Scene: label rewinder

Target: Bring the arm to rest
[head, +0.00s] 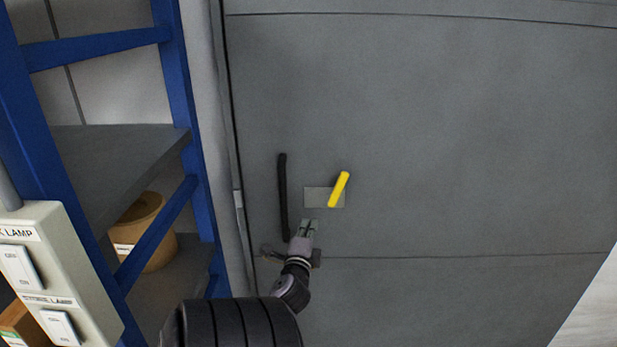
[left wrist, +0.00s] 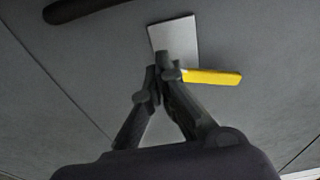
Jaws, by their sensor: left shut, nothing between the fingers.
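My left gripper (head: 307,228) is in front of a large grey door, just below a small plate with a yellow lever handle (head: 339,189). In the left wrist view my left gripper (left wrist: 167,72) has its fingertips together, with nothing between them. There the fingertips overlap the lower part of the grey plate (left wrist: 181,34), and the yellow handle (left wrist: 212,77) shows just to their right. Whether the fingers touch the handle or plate, I cannot tell. In the head view the handle is tilted, its upper end leaning right. My right gripper is in neither view.
A black vertical bar handle (head: 283,197) is on the grey door (head: 460,130), left of the lever. A blue rack (head: 184,80) stands at left with a brown roll (head: 146,228) on a shelf. A pale switch box (head: 52,262) with labelled switches is at lower left.

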